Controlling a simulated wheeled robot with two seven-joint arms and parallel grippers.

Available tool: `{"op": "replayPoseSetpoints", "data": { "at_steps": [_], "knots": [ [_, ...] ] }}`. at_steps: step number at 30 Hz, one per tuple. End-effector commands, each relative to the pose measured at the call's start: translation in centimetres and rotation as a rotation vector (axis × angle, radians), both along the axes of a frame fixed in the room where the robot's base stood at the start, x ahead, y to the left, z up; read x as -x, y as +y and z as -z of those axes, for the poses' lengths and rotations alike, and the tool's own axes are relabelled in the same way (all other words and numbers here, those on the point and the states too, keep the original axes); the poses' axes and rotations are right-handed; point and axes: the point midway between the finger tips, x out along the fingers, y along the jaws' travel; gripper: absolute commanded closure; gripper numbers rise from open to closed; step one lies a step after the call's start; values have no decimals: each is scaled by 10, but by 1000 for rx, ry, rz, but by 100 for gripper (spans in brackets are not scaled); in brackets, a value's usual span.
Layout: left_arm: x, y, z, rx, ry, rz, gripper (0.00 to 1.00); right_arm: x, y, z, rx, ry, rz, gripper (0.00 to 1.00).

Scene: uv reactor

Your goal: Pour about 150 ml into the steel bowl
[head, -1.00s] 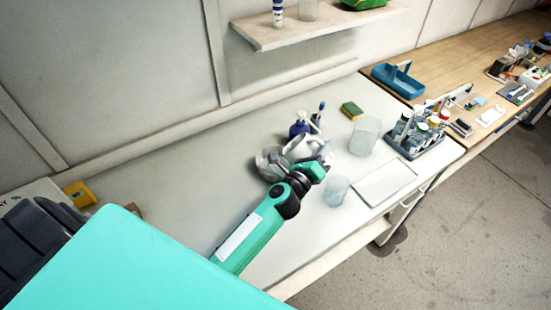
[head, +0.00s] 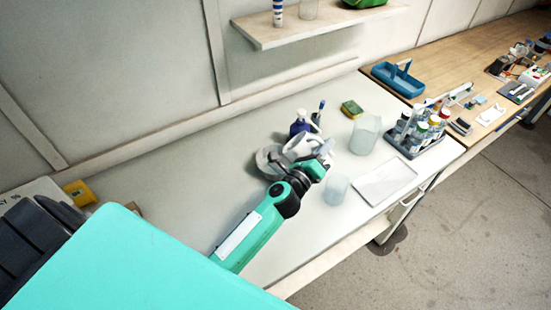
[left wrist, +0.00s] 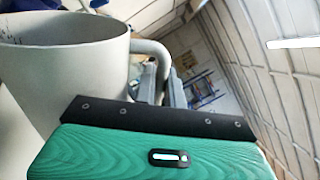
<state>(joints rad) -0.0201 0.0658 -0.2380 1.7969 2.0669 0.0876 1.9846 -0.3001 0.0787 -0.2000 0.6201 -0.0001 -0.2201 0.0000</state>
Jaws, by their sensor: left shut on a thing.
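A white jug (head: 301,147) is in my left gripper (head: 322,158), which is shut on its handle. In the left wrist view the jug (left wrist: 62,75) fills the left side, with the handle (left wrist: 152,50) between the fingers. The jug is held up over the bench and appears tilted to the left. The steel bowl (head: 266,160) stands just left of and below it, partly hidden by the jug and my arm. I cannot see any stream or the liquid level. My right gripper is out of view.
A blue bottle (head: 299,125) stands behind the jug. A clear beaker (head: 365,134) and a smaller one (head: 337,187) stand to the right, near a white tray (head: 385,182) and a bottle rack (head: 417,141). A sponge (head: 351,108) lies behind.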

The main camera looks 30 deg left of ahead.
Motion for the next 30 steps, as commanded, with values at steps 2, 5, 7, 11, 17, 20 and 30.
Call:
{"op": "replayPoseSetpoints", "data": {
  "at_steps": [2,5,7,11,17,20,30],
  "knots": [
    [0,0,-1,0,-1,0,100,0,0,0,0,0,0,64],
    [0,0,-1,0,-1,0,100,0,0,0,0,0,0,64],
    [0,0,-1,0,-1,0,100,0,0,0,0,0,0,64],
    [0,0,-1,0,-1,0,100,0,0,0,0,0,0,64],
    [0,0,-1,0,-1,0,100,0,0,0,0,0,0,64],
    [0,0,-2,-5,-1,1,100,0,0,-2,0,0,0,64],
    [0,-18,-2,-225,-8,1,100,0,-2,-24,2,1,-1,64]
  ]
}}
